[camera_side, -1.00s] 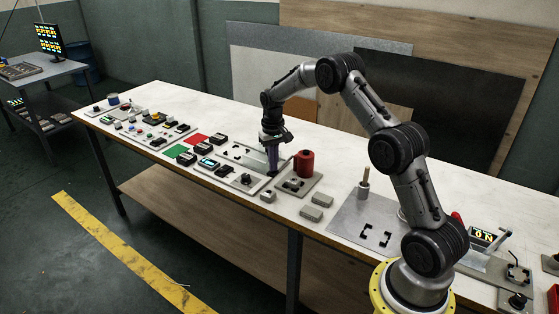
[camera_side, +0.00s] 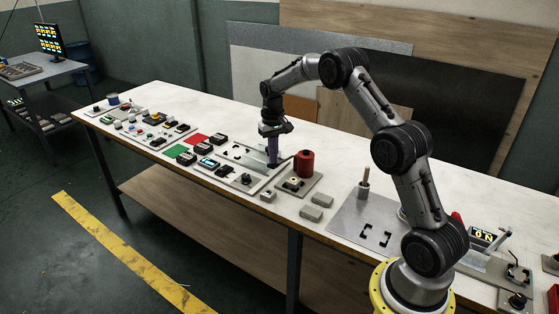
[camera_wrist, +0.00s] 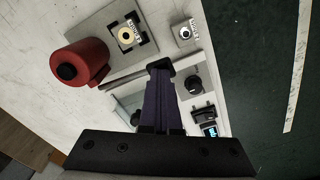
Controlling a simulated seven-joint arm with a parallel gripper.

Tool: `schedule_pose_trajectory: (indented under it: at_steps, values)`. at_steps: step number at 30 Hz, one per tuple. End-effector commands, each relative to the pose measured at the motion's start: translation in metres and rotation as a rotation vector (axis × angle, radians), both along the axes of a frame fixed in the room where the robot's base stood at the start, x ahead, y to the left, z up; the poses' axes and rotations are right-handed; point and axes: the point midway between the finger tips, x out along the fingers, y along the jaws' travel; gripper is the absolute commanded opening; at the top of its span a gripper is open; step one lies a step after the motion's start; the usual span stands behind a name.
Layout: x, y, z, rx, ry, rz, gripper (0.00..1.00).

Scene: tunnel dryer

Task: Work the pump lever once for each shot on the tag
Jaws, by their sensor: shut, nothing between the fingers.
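The pump's red cylinder (camera_side: 304,163) stands upright on a grey base plate (camera_side: 313,183). The cylinder also shows at upper left in the wrist view (camera_wrist: 85,62). A thin dark rod, apparently the pump lever (camera_wrist: 122,78), runs from beside the cylinder toward my fingertips. My gripper (camera_side: 272,164) is shut and empty, pointing down just left of the cylinder. Its purple fingers (camera_wrist: 160,66) hide the rod's far end, so I cannot tell whether they touch it. A pale labelled round piece (camera_wrist: 126,36) sits on the base plate. A small labelled block (camera_wrist: 185,32) stands beside it; its writing is unreadable.
A panel with a black knob (camera_wrist: 195,85) and a small blue display (camera_wrist: 209,130) lies near the fingers. Two grey blocks (camera_side: 311,213) lie toward the front edge. Red (camera_side: 196,140) and green (camera_side: 176,151) pads lie to the left. The table behind is clear.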

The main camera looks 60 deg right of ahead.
Motion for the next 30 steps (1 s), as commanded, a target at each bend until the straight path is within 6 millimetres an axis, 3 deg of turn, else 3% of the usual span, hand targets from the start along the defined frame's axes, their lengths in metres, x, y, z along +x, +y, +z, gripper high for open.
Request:
schedule_pose_trajectory:
  at_steps: [18, 30]
  values:
    - [0.0, 0.0, 0.039, -0.001, -0.002, 0.0, 0.0]
    - [0.0, 0.0, 0.042, 0.0, 0.0, 0.0, 0.0]
